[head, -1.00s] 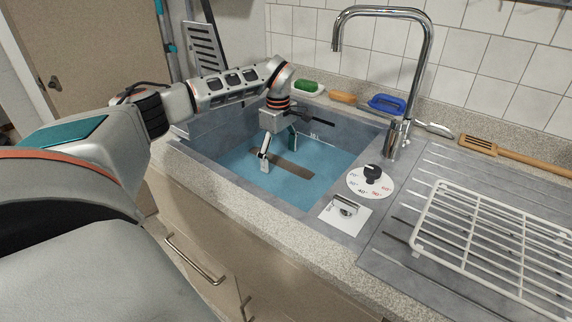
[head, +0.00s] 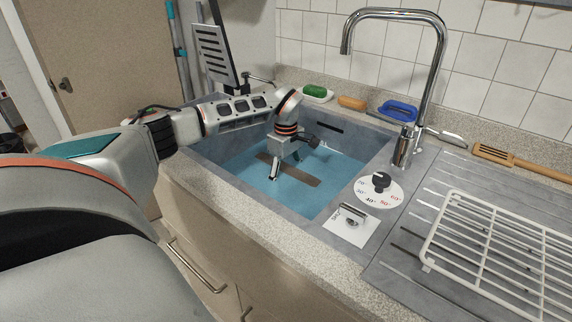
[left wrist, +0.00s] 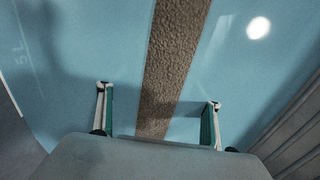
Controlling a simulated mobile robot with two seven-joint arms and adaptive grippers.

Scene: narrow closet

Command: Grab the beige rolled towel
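A long brown-beige strip with a rough, towel-like surface (head: 302,176) lies in the blue water of the sink (head: 340,185); I take it for the rolled towel. In the left wrist view the strip (left wrist: 176,55) runs from the top edge down between the fingers, its lower end hidden behind the gripper body. My left gripper (head: 284,170) is over the sink, above the strip. In the left wrist view the gripper (left wrist: 159,108) has its two fingers wide apart, one on each side of the strip, and holds nothing. My right gripper is not in view.
A chrome tap (head: 440,75) rises behind the sink's right corner. A dial (head: 379,190) and a white drying rack (head: 500,250) are to the right. A green sponge (head: 315,91), a blue brush (head: 398,110) and a wooden spatula (head: 497,155) lie along the back ledge.

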